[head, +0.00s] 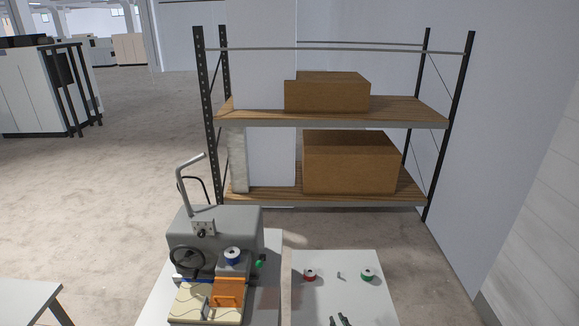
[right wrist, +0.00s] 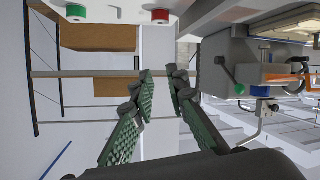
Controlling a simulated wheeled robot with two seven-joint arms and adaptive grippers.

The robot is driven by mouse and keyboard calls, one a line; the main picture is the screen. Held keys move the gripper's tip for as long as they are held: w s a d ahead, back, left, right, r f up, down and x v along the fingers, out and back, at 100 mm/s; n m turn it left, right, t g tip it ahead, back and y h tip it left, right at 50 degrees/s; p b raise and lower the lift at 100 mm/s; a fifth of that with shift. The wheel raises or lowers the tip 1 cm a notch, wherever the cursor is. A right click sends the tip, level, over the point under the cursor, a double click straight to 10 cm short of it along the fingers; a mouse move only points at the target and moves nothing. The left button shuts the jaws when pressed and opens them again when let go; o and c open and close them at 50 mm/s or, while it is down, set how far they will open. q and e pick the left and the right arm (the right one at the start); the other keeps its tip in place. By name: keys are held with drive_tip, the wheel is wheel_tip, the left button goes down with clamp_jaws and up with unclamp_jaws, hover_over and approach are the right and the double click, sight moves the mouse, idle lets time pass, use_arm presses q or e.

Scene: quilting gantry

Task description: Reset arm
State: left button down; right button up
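My right gripper (head: 340,320) shows only as two dark fingertips at the bottom edge of the head view, over the white table (head: 365,300). In the right wrist view its green-padded fingers (right wrist: 162,80) stand apart with nothing between them. My left gripper is in neither view. A red spool (head: 309,274) and a green spool (head: 368,274) stand on the table beyond the fingertips.
A small grey piece (head: 339,275) sits between the spools. A shelf rack (head: 335,194) with brown boxes (head: 350,162) stands behind. Another table (head: 28,300) is at lower left, with open floor between.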

drive_tip(key=s+d+f+m+g+h, duration=0.35)
drive_tip(key=s+d+f, duration=0.35)
drive_tip(key=s+d, duration=0.6)
drive_tip(key=s+d+f+m+g, duration=0.1)
drive_tip(key=s+d+f+g, duration=0.15)
drive_tip(key=s, duration=0.85)
drive_tip(key=s+d+f+g, duration=0.1)
drive_tip(key=s+d+g, duration=0.3)
drive_tip(key=s, duration=0.7)
wheel_tip(320, 180, down, 41)
drive_tip(key=s+a+g+b, duration=0.1)
drive_tip(key=s+a+b, duration=0.15)
drive_tip(key=b, duration=0.75)
drive_tip(key=s+f+b, duration=0.4)
drive_tip(key=s+f, duration=0.5)
drive_tip(key=f, duration=0.3)
drive_tip(key=s+f+g+b, duration=0.1)
drive_tip(key=s+f+b, duration=0.2)
drive_tip(key=s+f, duration=0.7)
wheel_tip(320, 180, down, 2)
drive_tip(key=shift+s+d+f+n+g+y+b, duration=0.2)
drive_tip(key=shift+d+n+g+y+b, duration=0.15)
drive_tip(key=shift+n+y, duration=0.1)
